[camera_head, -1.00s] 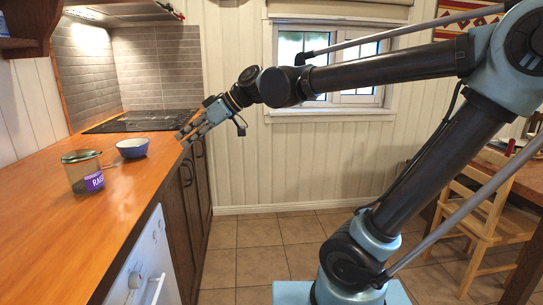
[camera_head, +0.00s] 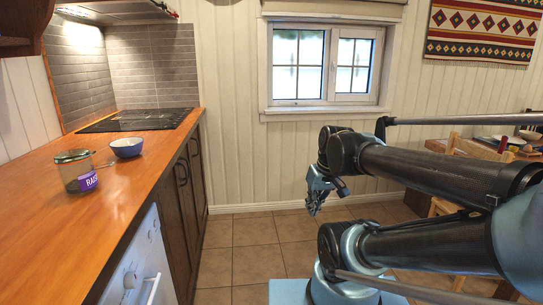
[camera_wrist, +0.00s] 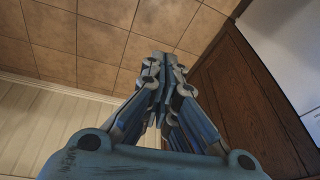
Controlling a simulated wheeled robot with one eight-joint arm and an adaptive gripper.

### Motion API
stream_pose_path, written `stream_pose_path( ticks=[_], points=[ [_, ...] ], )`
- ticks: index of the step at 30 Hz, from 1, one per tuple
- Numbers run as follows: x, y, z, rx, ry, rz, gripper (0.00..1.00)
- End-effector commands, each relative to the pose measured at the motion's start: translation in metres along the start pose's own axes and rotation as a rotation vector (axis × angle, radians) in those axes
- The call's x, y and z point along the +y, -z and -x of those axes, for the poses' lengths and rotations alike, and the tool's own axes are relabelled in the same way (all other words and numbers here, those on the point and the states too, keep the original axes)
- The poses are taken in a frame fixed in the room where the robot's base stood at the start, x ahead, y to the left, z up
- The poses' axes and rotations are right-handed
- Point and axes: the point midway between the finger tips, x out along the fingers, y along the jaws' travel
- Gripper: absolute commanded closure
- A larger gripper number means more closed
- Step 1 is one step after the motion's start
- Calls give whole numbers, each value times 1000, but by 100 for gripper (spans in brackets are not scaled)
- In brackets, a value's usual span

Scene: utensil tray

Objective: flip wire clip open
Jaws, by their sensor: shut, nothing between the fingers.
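A glass jar (camera_head: 70,173) with a greenish lid and a purple label reading "RAI…" stands upright on the wooden counter at the left of the head view. A thin piece (camera_head: 105,164) sticks out to the right of the jar near the bowl; it is too small to tell whether this is the wire clip, or how the clip is set. My gripper (camera_head: 313,212) hangs over the tiled floor, right of the counter and well apart from the jar. In the wrist view my gripper (camera_wrist: 160,60) has its fingers together and empty, and no jar shows.
The wooden counter (camera_head: 125,190) has dark cabinets and a white appliance (camera_head: 140,275) below. A table and chair stand at the right. Floor between is clear.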

Motion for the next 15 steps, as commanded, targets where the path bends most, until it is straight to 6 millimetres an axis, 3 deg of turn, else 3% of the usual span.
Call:
stream_pose_path(
  ticks=[3, 8, 12, 15],
  points=[
    [27, -30, -11, -36, -74, -125, 100],
    [44, -54, -18, -65, -135, -227, 100],
    [50, -61, -20, -74, -154, -257, 75],
    [50, -62, -20, -75, -155, -258, 75]
  ],
)
